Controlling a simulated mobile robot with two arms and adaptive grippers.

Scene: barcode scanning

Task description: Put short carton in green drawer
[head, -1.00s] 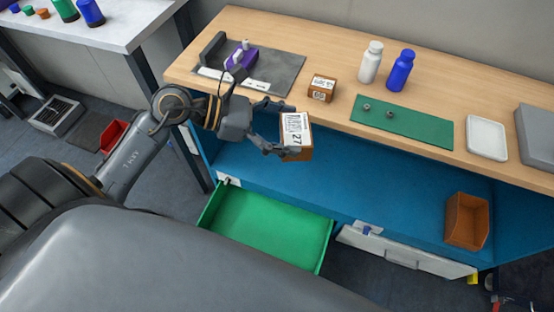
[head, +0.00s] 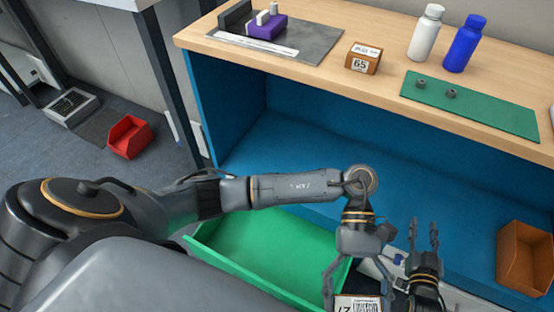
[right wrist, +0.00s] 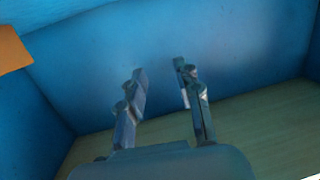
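My left gripper (head: 357,286) is shut on a brown carton (head: 358,305) with a white barcode label, at the bottom edge of the head view. Most of this carton is cut off. The green drawer (head: 268,245) is pulled open and looks empty; the carton appears near its front right corner, and its height over the drawer is unclear. A smaller brown carton (head: 362,60) marked 65 stands on the tabletop. My right gripper (head: 424,238) is open and empty, right of the left gripper; it also shows in the right wrist view (right wrist: 160,90), facing blue panels.
A white bottle (head: 426,34), a blue bottle (head: 464,44) and a green mat (head: 470,108) with small metal parts are on the wooden table (head: 320,82). A purple device (head: 266,27) sits on a grey mat. An orange bin (head: 524,258) is at right; a red bin (head: 130,137) lies on the floor.

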